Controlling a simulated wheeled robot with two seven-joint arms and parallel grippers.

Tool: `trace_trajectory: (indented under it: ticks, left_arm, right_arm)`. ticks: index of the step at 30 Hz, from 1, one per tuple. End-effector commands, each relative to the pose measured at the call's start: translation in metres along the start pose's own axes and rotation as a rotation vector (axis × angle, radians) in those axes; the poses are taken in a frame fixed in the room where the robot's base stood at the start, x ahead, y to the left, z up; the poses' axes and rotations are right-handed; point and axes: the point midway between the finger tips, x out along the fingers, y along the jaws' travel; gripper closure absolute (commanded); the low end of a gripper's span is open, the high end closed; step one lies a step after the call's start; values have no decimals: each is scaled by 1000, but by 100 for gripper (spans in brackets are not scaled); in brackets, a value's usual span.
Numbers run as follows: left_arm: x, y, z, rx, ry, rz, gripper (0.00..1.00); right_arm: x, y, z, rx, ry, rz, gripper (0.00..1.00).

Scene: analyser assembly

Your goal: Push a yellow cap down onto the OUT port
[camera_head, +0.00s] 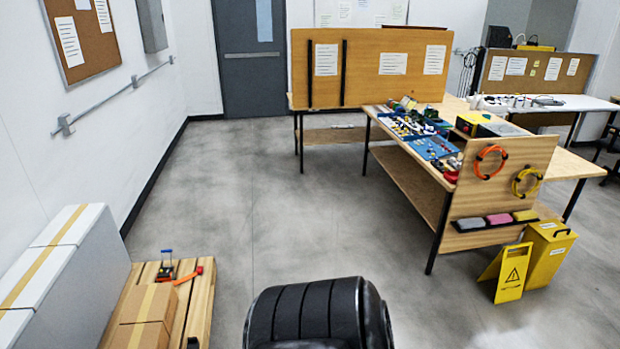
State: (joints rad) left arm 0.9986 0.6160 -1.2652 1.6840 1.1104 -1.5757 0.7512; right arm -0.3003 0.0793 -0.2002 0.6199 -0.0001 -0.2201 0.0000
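Neither of my grippers shows in the head view. I cannot make out a yellow cap or an OUT port from here. Many small parts, too small to tell apart, lie on blue trays (433,148) on a wooden workbench (408,147) at the right, some distance away.
The grey floor (270,190) is clear ahead. Cardboard boxes (146,303) sit on a pallet (196,302) at the lower left, beside large white boxes (60,265). A yellow floor sign (511,273) and yellow bin (549,255) stand by the bench's near end.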

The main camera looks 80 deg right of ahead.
Motion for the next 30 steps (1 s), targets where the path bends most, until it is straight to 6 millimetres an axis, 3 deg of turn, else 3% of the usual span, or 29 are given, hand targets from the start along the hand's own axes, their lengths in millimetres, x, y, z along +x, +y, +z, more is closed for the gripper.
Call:
trace_trajectory:
  ticks: [30]
  left_arm:
    - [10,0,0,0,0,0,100]
  right_arm:
    - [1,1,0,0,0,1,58]
